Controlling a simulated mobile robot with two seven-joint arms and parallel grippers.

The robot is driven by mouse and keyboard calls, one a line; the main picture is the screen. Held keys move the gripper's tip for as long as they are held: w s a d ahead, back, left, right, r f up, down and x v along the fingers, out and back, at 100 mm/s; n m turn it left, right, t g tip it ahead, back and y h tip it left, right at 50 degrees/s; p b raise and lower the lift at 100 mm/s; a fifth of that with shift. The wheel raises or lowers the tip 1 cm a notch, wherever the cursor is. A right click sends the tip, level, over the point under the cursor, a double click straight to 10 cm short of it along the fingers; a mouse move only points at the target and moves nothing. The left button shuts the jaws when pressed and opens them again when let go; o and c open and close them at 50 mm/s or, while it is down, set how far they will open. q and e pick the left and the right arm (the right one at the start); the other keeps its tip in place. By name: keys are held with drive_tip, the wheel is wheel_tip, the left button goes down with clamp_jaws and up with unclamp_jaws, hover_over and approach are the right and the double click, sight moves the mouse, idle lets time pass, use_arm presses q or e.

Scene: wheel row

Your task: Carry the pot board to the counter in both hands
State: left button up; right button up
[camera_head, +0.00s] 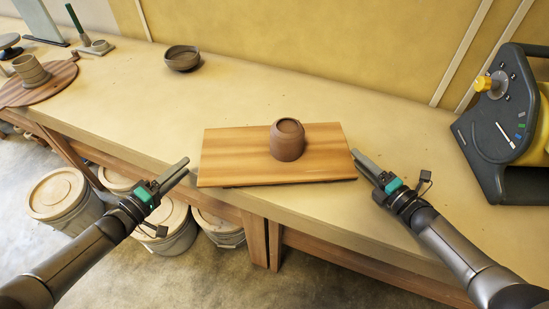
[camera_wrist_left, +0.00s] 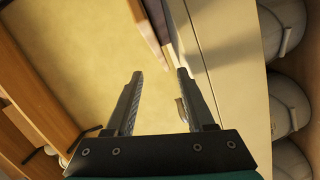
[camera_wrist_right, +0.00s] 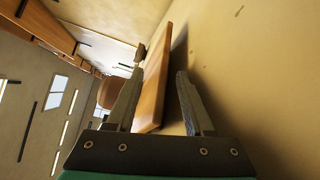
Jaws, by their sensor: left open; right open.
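My left gripper (camera_head: 182,170) is open and empty, just off the board's left end. My right gripper (camera_head: 360,162) is open at the board's right end. In the right wrist view the board (camera_wrist_right: 154,85) shows edge-on between the open fingers, with the pot (camera_wrist_right: 107,92) partly hidden behind a finger. I cannot tell whether the fingers touch the board. The left wrist view shows open fingers (camera_wrist_left: 155,100) with nothing gripped.
A dark bowl (camera_head: 182,58) stands at the back of the worktable (camera_head: 130,110). A round board (camera_head: 60,85) with a pot (camera_head: 31,70) is at far left. A dark machine with a yellow knob (camera_head: 495,110) stands at right. Lidded buckets (camera_head: 60,195) are below the table's front edge.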

drive_tip(key=shift+f+v, duration=0.15)
drive_tip(key=shift+v, duration=0.45)
drive_tip(key=shift+f+v, duration=0.15)
drive_tip(key=shift+v, duration=0.45)
drive_tip(key=shift+s+d+r, duration=0.3)
drive_tip(key=shift+s+r, duration=0.05)
drive_tip(key=shift+s, duration=0.05)
drive_tip(key=shift+w+r, duration=0.1)
drive_tip(key=shift+r, duration=0.1)
